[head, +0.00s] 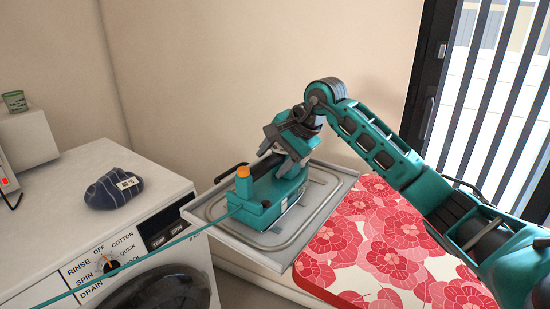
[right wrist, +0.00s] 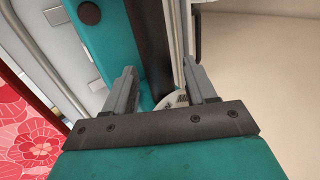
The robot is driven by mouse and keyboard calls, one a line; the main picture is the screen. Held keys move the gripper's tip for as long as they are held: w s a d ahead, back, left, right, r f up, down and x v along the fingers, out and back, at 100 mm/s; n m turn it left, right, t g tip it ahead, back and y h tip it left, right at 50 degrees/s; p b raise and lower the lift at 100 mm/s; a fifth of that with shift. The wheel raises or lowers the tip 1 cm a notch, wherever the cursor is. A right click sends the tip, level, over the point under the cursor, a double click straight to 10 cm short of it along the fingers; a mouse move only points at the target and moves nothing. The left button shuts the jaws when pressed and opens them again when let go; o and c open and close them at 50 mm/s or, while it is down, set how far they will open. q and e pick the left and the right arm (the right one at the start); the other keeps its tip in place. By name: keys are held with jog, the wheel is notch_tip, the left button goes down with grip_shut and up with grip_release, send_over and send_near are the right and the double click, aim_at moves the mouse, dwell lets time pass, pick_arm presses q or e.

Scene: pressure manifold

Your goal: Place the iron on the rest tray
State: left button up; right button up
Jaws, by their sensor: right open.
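The iron (head: 262,200) is teal with an orange knob. It sits on the grey rest tray (head: 229,239), inside its raised rail, and a teal hose runs from it to the left. My right gripper (head: 279,155) is at the iron's upper rear, with its jaws open. In the right wrist view the two grey fingers (right wrist: 160,84) stand apart, with the iron's teal body and dark handle strip (right wrist: 147,40) between and beyond them. Whether a finger touches the iron I cannot tell. My left gripper is not in view.
The tray adjoins a red floral ironing surface (head: 385,245) at right. A white washing machine (head: 75,170) with a folded dark cloth (head: 113,190) on top stands at left. A wall is close behind the tray. A barred window or door (head: 500,90) is at far right.

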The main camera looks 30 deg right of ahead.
jog(key=shift+r, duration=0.1)
jog(key=v, duration=1.2)
jog(key=shift+p, duration=0.3)
jog(key=shift+a, duration=0.1)
